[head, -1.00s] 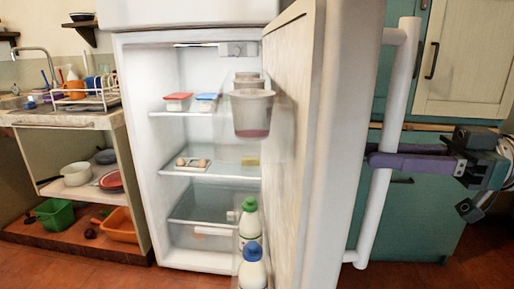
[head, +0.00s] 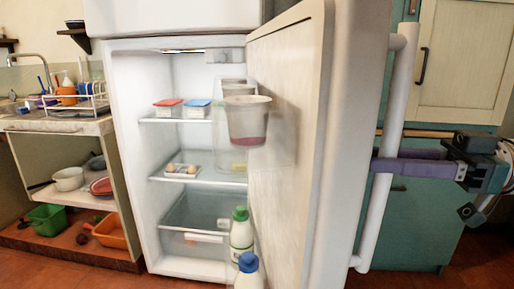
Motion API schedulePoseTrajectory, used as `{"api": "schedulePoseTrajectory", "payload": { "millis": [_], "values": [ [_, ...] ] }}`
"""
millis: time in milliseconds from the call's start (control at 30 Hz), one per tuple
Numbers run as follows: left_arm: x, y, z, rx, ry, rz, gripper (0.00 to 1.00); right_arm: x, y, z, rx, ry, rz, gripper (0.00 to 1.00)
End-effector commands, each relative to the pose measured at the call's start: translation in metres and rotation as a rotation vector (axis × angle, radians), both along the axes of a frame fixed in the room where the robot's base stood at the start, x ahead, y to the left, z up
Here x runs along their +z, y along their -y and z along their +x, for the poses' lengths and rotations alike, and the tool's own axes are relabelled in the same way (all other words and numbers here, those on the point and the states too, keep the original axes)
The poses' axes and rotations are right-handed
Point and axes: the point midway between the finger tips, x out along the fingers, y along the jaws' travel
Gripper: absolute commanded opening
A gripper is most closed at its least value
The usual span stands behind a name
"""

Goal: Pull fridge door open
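The fridge door (head: 290,150) stands open, its pale inner face turned toward the left. Its long white bar handle (head: 379,215) is upright on the outer side, at the right. My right gripper (head: 388,162) reaches in from the right edge, its purple fingers closed around the handle at about mid-height. One finger passes in front of the bar; the other is partly hidden behind it. The open fridge (head: 130,190) stands left of the door. My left gripper is not in view.
Door bins hold a tub (head: 247,120) and bottles (head: 242,230). Food boxes (head: 168,108) and eggs (head: 181,170) sit on fridge shelves. A counter with a dish rack (head: 85,105) is at left. Teal cabinets (head: 420,225) stand behind the handle and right arm.

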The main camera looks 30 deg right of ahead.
Motion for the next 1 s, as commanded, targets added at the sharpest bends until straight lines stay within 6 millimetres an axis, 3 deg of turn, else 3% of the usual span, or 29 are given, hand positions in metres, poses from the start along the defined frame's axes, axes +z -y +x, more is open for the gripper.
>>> {"api": "schedulePoseTrajectory", "payload": {
  "millis": [33, 233, 567, 1000],
  "values": [
    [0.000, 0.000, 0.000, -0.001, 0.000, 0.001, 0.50, -0.001, 0.000, 0.000, -0.001, -0.001, -0.001, 0.36],
    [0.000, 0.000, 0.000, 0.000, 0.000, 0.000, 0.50, 0.000, -0.001, 0.000, 0.002, 0.002, 0.001, 0.57],
    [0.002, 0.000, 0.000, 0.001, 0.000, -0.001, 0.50, 0.001, 0.004, -0.005, 0.004, 0.002, 0.001, 0.57],
    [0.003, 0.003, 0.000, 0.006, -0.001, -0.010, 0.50, -0.001, 0.062, -0.058, 0.000, 0.002, -0.001, 0.57]
  ]
}}
